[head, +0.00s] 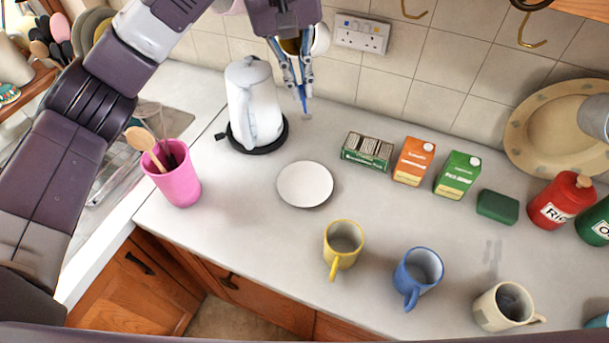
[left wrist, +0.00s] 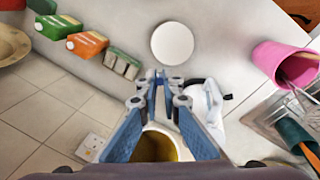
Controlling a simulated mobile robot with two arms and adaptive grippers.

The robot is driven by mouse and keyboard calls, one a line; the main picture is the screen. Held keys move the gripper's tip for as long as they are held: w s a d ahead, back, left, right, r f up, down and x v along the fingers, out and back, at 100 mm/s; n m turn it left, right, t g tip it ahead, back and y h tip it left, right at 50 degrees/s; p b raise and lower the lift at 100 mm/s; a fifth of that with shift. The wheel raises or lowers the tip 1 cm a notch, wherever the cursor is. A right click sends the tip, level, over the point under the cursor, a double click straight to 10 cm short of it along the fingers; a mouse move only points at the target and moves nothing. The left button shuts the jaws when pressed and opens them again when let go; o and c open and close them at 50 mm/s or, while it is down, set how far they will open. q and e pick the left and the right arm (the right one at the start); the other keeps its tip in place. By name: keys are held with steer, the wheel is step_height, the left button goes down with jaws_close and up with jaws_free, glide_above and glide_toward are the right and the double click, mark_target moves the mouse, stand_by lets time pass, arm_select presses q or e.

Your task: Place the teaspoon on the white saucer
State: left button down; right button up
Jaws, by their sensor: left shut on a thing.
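The white saucer (head: 305,184) lies flat and empty on the counter; it also shows in the left wrist view (left wrist: 172,41). My left gripper (head: 303,88) is in the air near the back wall, right of the kettle and behind the saucer. It points down, and its fingers are closed together. My right gripper is not in view.
A white kettle (head: 254,105) stands left of the gripper. A pink cup with utensils (head: 176,180) is left of the saucer. A yellow mug (head: 343,245), a blue mug (head: 418,275) and tea boxes (head: 414,162) stand to the right. The counter around the saucer is clear.

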mark_target(304, 105)
arm_select(q)
step_height(304, 105, down, 20)
steer(key=p, duration=0.4)
steer(key=shift+r, duration=0.15)
steer(key=c, duration=2.1)
jaws_free()
steer(key=shift+p, duration=0.3)
steer(key=r+b, duration=0.1)
steer(key=r, duration=0.3)
steer(key=a+r+b, duration=0.1)
steer(key=r, duration=0.3)
steer(key=s+r+b, duration=0.1)
steer(key=r, duration=0.3)
steer(key=shift+a, duration=0.4)
steer(key=shift+f, duration=0.1)
